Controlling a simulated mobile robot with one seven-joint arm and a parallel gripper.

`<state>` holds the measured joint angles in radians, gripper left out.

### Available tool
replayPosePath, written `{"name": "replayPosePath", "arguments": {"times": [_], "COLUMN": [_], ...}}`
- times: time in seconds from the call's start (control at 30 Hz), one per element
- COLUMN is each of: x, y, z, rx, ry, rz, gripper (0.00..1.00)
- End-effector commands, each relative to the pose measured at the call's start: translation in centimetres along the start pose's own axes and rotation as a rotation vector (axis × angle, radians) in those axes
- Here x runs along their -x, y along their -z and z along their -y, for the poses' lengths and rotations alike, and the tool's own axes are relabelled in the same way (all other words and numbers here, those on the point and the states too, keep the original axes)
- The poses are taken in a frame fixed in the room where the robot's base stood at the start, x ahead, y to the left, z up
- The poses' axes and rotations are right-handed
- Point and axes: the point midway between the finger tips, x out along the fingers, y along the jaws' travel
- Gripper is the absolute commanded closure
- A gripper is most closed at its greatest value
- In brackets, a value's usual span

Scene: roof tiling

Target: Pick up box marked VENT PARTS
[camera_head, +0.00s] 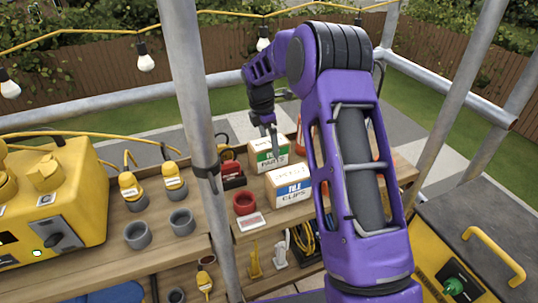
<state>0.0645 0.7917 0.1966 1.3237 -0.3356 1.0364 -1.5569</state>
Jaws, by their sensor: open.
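A white box with a green label (259,157) stands on the wooden shelf, left of my purple arm. The word PARTS shows on its label; the rest is covered or too small to read. My gripper (271,146) points down at this box, with its fingers in front of or over the top and label. The fingers are small and partly overlap the box, so contact cannot be told. My gripper is open, and nothing shows held in it.
A white box marked TILE CLIPS (288,187) stands just in front. A red ring-shaped cup (245,202) and a red-and-black item (231,175) sit to the left. A grey scaffold pole (190,100) rises left of the boxes. My arm hides shelf space at right.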

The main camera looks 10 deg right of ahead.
Motion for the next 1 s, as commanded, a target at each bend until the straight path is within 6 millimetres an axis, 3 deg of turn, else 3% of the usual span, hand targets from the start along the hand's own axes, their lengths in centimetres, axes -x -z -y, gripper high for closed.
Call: {"name": "replayPosePath", "arguments": {"times": [0.3, 0.57, 1.0], "x": [-4.5, -4.7, -4.7], "y": [0.2, 0.1, 0.1], "z": [-0.4, -0.4, -0.4], "rx": [0.001, 0.0, 0.0], "ry": [0.003, 0.0, 0.0], "rz": [0.0, 0.0, 0.0], "gripper": [0.0, 0.0, 0.79]}}
